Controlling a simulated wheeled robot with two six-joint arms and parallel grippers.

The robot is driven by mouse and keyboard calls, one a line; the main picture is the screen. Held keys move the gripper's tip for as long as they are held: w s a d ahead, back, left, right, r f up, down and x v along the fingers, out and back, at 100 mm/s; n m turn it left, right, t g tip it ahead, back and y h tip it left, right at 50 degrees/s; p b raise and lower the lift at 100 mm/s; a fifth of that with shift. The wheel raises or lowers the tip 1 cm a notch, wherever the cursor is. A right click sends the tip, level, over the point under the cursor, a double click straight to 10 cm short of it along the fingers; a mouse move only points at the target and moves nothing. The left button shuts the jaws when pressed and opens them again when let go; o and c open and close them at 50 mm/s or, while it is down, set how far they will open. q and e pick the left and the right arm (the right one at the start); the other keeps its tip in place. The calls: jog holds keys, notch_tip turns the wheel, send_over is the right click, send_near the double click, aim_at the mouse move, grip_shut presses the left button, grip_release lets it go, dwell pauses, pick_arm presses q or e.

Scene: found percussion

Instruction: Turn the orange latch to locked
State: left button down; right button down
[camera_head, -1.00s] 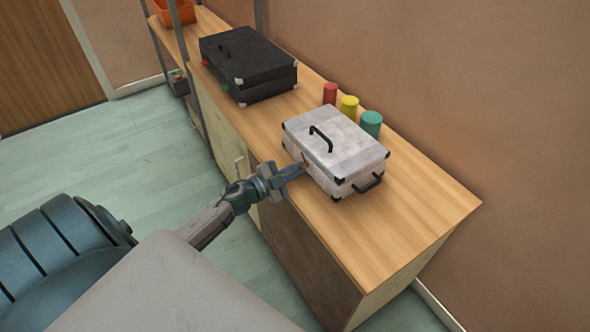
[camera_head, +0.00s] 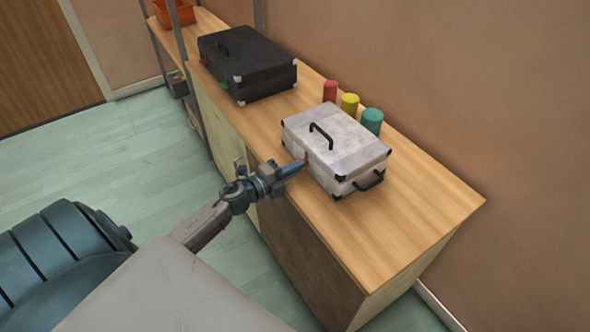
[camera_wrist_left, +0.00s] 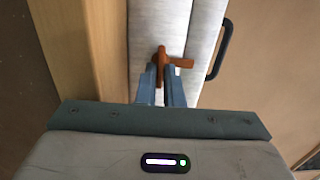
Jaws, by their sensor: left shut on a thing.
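The white case (camera_head: 335,150) stands closed on the wooden cabinet top, with a black handle on its lid and another on its right end. The orange latch (camera_wrist_left: 172,62) is on the case's front side in the left wrist view, with one arm along the fingers and one pointing right. My left gripper (camera_head: 301,165) reaches the case's front from the left and is shut on the latch; its blue fingers (camera_wrist_left: 162,88) lie on both sides of the latch's lower arm. In the head view the fingers mostly hide the latch. My right gripper is in neither view.
A black case (camera_head: 248,62) lies farther back on the cabinet (camera_head: 400,232). Red (camera_head: 330,91), yellow (camera_head: 349,105) and teal (camera_head: 372,122) cylinders stand behind the white case by the wall. An orange bin (camera_head: 175,13) is at the far end. The near right cabinet top is clear.

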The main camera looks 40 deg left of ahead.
pick_arm(q)
jog(key=shift+f, duration=0.1)
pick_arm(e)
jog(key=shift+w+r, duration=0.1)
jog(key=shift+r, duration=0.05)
pick_arm(q)
jog(key=c, duration=1.6)
grip_release()
jog(key=shift+o, duration=0.2)
jog(key=shift+s, duration=0.1)
